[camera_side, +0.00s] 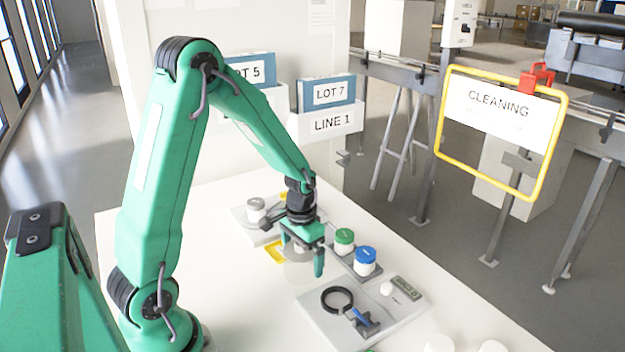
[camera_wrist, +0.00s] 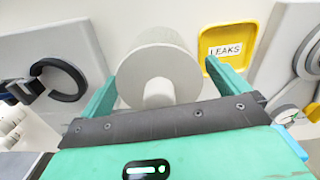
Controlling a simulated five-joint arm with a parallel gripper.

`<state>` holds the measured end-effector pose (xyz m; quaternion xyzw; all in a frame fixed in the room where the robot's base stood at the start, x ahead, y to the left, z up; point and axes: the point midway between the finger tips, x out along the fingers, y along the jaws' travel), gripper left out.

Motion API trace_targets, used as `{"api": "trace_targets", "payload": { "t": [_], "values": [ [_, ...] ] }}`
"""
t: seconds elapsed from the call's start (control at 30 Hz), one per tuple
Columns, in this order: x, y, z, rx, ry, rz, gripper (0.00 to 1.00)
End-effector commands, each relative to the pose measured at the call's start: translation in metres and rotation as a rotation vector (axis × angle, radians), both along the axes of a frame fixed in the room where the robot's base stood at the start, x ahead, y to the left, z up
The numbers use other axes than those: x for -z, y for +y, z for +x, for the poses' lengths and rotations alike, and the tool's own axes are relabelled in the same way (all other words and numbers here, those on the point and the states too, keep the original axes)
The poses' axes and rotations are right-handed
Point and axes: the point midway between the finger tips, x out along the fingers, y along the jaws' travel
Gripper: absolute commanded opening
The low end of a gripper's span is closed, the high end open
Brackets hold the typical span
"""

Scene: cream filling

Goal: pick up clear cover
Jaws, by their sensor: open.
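The clear cover (camera_side: 297,272) is a pale, see-through round shape standing on the white table below my gripper in the side view. In the wrist view the cover (camera_wrist: 178,65) appears as a grey-white cylinder with a small round knob facing the camera. My gripper (camera_side: 302,262) is open and points down over it. In the wrist view the two green fingers of my gripper (camera_wrist: 160,72) lie on either side of the cover. I cannot tell whether either finger touches it. One finger partly hides the cover in the side view.
A yellow LEAKS tray (camera_wrist: 230,45) lies close beside the cover. Jars with a green lid (camera_side: 344,237) and a blue lid (camera_side: 365,254) stand to the right. A plate with a black ring (camera_side: 323,299) lies in front. A grey-white jar (camera_side: 256,210) stands behind.

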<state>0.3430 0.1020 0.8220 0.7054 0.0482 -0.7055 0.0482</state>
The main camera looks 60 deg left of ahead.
Motion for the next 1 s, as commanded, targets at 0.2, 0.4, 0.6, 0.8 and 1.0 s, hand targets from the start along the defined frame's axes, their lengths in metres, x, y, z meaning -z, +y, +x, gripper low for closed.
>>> {"api": "trace_targets", "payload": {
  "t": [0.2,0.4,0.6,0.8,1.0],
  "values": [
    [0.0094,0.0001,-0.0002,0.0,0.0,0.0,1.0],
    [0.0093,0.0001,-0.0002,0.0,0.0,0.0,1.0],
    [0.0091,0.0001,-0.0002,0.0,0.0,0.0,1.0],
    [0.009,0.0001,-0.0002,0.0,0.0,0.0,0.72],
    [0.0089,0.0001,0.0,0.0,-0.001,0.0,0.53]
  ]
}}
